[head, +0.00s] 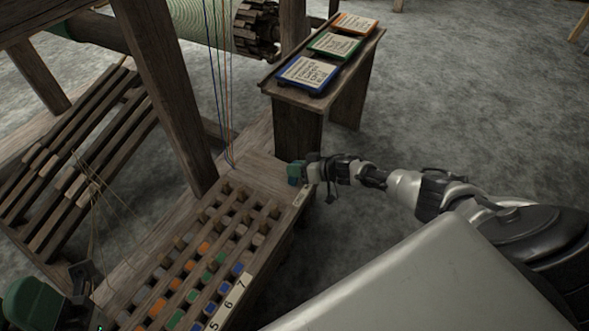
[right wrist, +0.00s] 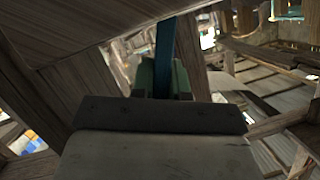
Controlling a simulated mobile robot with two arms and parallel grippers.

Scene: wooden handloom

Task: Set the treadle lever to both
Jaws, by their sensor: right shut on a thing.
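My right gripper (head: 296,173) is at the far right corner of the peg board, beside a loom post, with its green fingertips pointing left. In the right wrist view, its green fingers (right wrist: 163,78) are shut on a narrow dark teal bar (right wrist: 164,50), which looks to be the treadle lever. The lever's lower end is hidden behind the gripper body, and its setting cannot be read. In the head view, the fingertips hide the lever. My left gripper (head: 60,290) is partly in view at the bottom left corner; its jaws cannot be made out.
The peg board (head: 215,240) holds rows of coloured pegs and a numbered strip (head: 230,300). Slanted wooden treadles (head: 80,160) lie at left. A small stand (head: 292,105) carries blue, green and orange cards. Coloured threads hang by the post (head: 165,90). Grey floor is clear at right.

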